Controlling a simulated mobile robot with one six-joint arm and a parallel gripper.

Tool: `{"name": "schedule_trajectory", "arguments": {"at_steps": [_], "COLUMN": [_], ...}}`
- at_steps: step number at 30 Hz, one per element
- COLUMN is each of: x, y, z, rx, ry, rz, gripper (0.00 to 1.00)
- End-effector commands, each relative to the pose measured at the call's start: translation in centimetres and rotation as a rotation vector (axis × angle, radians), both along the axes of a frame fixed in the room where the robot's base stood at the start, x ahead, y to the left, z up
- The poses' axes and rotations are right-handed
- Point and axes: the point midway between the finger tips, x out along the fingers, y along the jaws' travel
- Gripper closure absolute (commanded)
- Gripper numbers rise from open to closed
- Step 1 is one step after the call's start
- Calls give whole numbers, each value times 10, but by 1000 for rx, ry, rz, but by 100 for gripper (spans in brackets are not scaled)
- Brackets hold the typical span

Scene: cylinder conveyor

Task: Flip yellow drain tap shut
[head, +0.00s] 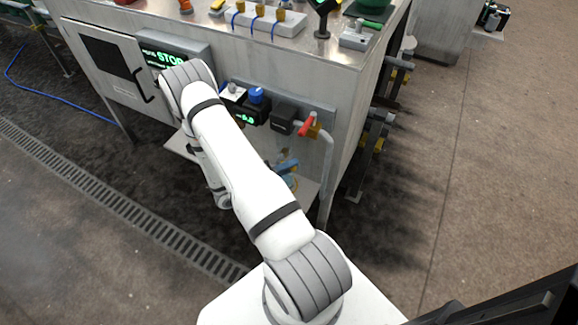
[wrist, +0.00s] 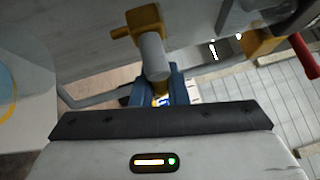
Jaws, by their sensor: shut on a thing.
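The yellow drain tap (wrist: 145,18) shows at the top of the wrist view, with a grey cylindrical part (wrist: 155,56) pointing towards me. My gripper (wrist: 163,88) has blue fingers close together at the end of this grey part. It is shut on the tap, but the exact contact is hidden. In the head view my gripper (head: 286,163) is low, below the front panel of the steel cabinet. My own arm hides much of the area there, and the tap is hard to make out.
A red-handled tap (head: 308,123) with a yellow body is up and to the right; its handle (wrist: 304,56) also shows in the wrist view. A grey pipe (head: 328,155) runs down beside it. A blue knob (head: 256,95) sits on the cabinet front (head: 352,95).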

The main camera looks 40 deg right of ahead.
Motion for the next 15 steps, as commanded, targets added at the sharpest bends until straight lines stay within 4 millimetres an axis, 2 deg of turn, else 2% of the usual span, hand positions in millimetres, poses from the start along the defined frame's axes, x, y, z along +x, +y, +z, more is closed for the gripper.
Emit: {"name": "schedule_trajectory", "arguments": {"at_steps": [15], "x": [1], "y": [0], "z": [2], "rx": [-27], "ry": [66], "rz": [3], "gripper": [100]}}
